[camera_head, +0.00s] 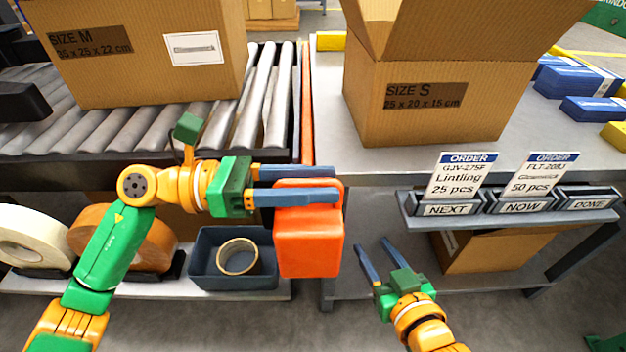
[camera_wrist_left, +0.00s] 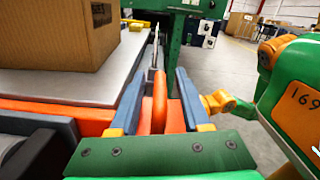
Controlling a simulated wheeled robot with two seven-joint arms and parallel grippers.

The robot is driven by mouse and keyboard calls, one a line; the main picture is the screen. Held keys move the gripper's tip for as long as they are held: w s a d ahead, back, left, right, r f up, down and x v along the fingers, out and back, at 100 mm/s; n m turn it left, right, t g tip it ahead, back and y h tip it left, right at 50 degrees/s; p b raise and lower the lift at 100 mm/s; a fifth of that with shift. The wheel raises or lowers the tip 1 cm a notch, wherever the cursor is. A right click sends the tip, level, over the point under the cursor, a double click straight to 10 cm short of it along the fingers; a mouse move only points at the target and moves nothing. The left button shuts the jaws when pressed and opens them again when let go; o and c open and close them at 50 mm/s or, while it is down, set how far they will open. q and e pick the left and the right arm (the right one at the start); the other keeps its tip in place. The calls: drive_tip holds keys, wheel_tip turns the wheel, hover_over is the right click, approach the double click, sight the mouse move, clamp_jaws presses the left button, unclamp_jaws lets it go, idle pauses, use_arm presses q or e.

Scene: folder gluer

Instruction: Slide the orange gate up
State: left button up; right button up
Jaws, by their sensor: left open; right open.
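The orange gate (camera_head: 310,240) is a rounded orange panel at the end gap between the roller conveyor and the grey table, in its low position. My left gripper (camera_head: 335,183) reaches across its top from the left, with its blue fingers open on either side of the top part. In the left wrist view an upright orange piece of the gate (camera_wrist_left: 160,100) stands between the open fingers (camera_wrist_left: 160,80); I cannot tell whether either finger touches it. My right gripper (camera_head: 375,246) is open and empty, lower right of the gate and apart from it.
A size M carton (camera_head: 140,70) stands on the roller conveyor (camera_head: 262,110). An open size S carton (camera_head: 430,110) stands on the grey table (camera_head: 330,130). Order cards stand in a holder (camera_head: 500,207) on the right. A blue bin with a tape roll (camera_head: 238,257) and larger tape rolls (camera_head: 30,240) are lower left.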

use_arm(q)
clamp_jaws()
drive_tip(key=shift+f, duration=0.1)
idle(1.2)
